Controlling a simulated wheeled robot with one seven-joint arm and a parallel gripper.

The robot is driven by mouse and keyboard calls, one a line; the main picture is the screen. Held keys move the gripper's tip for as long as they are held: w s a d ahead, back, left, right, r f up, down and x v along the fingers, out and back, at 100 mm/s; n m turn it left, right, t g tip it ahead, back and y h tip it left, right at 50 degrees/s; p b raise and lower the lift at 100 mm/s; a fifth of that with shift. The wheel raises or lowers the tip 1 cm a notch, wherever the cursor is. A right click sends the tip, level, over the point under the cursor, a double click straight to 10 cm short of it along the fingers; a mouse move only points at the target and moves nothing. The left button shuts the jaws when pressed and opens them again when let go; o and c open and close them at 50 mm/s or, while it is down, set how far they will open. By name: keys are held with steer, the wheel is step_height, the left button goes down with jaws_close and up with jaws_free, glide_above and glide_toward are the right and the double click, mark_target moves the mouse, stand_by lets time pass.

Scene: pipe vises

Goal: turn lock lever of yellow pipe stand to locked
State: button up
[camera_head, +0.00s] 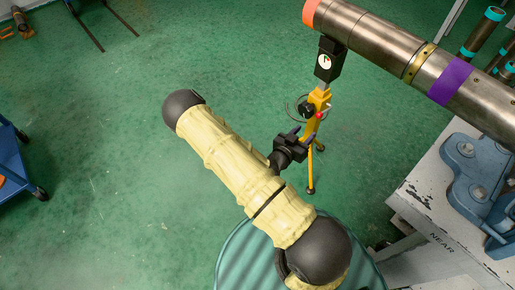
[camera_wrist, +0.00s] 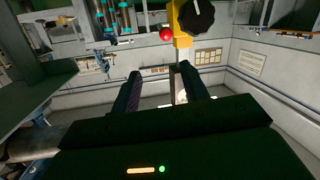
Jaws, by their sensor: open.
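The yellow pipe stand (camera_head: 313,128) stands on the floor just beyond my gripper (camera_head: 292,137), its black head under a steel pipe (camera_head: 385,45). A black round knob (camera_head: 306,109) and a small red ball (camera_head: 319,115) sit on its upper post. The ball looks like the lock lever's tip; the lever arm is too small to make out. In the wrist view the red ball (camera_wrist: 166,33), yellow post (camera_wrist: 181,30) and black knob (camera_wrist: 197,15) show above and beyond my fingers. My gripper is open and empty, apart from the ball.
A white dial (camera_head: 324,62) is on the stand's head. The pipe has an orange end and a purple band. A blue vise (camera_head: 475,165) sits on a grey bench (camera_head: 420,190) at right. A blue cart (camera_head: 12,160) is at far left; green floor between is clear.

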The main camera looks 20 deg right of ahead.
steer(key=a+f+g+y+b, duration=0.3)
steer(key=a+f+g+y, duration=0.1)
steer(key=a+y, duration=0.35)
steer(key=s+a+r+n+y+b, duration=0.2)
steer(key=a+r+n+y+b, duration=0.1)
steer(key=a, duration=0.6)
step_height(320, 180, up, 4)
steer(key=shift+a+f+n+g+y+b, duration=0.15)
steer(key=shift+a+n+g+y+b, duration=0.25)
steer(key=shift+n+y, duration=0.7)
steer(key=shift+s+y, duration=0.1)
steer(key=shift+y, duration=0.15)
